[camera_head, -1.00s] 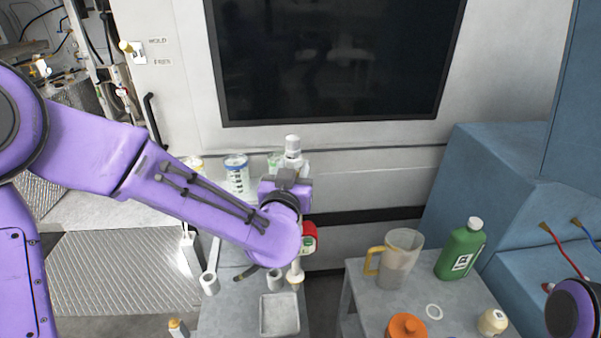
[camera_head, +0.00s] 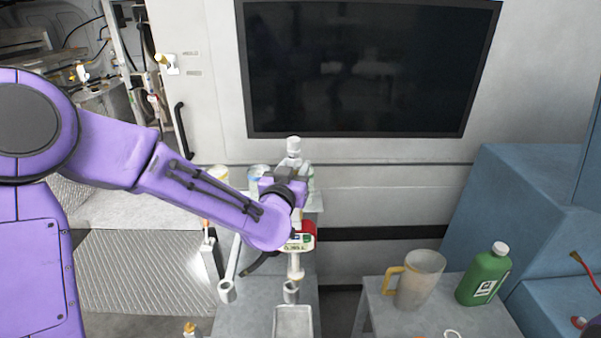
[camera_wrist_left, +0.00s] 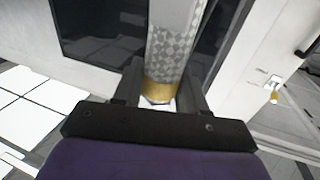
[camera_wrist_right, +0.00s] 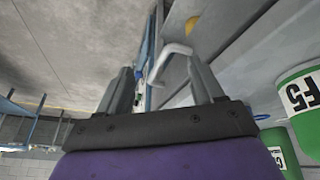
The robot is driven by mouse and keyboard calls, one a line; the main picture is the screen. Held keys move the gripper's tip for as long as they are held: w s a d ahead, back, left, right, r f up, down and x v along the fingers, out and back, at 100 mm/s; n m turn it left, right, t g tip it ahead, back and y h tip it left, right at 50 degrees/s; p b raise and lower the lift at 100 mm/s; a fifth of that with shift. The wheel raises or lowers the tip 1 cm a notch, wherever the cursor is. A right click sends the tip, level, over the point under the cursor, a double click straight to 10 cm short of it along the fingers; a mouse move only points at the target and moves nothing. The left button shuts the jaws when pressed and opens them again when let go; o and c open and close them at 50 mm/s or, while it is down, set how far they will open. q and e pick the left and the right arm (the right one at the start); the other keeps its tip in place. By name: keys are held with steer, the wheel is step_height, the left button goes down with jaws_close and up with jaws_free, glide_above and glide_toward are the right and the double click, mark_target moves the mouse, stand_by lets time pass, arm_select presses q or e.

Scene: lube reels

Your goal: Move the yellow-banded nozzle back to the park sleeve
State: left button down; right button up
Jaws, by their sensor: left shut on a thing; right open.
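My left gripper (camera_head: 290,180) is shut on the yellow-banded nozzle. In the left wrist view the nozzle's patterned grey shaft (camera_wrist_left: 176,40) and yellow band (camera_wrist_left: 158,90) lie between the fingers (camera_wrist_left: 160,78). In the head view a white upper end (camera_head: 293,147) shows above the gripper and a red part with a pale label (camera_head: 306,236) below it. The band is hidden there. My right gripper (camera_wrist_right: 162,75) is open and empty.
A grey tray (camera_head: 293,322) lies in front of the sleeves. A jug with a yellow handle (camera_head: 417,280) and a green bottle (camera_head: 484,275) stand on the right table. Several canisters, one seen here (camera_head: 258,178), stand behind my left arm.

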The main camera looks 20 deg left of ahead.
arm_select(q)
steer(key=shift+w+a+f+b, duration=0.2)
steer(key=shift+w+a+f, duration=0.05)
steer(key=shift+a, duration=0.3)
steer(key=shift+w+a+f+b, duration=0.2)
steer(key=shift+w+a, duration=0.05)
steer(key=shift+a, duration=0.3)
steer(key=shift+w+f+b, duration=0.1)
steer(key=shift+f+b, duration=0.8)
steer(key=shift+f, duration=0.15)
steer(key=shift+f+b, duration=0.9)
steer(key=shift+f, duration=0.2)
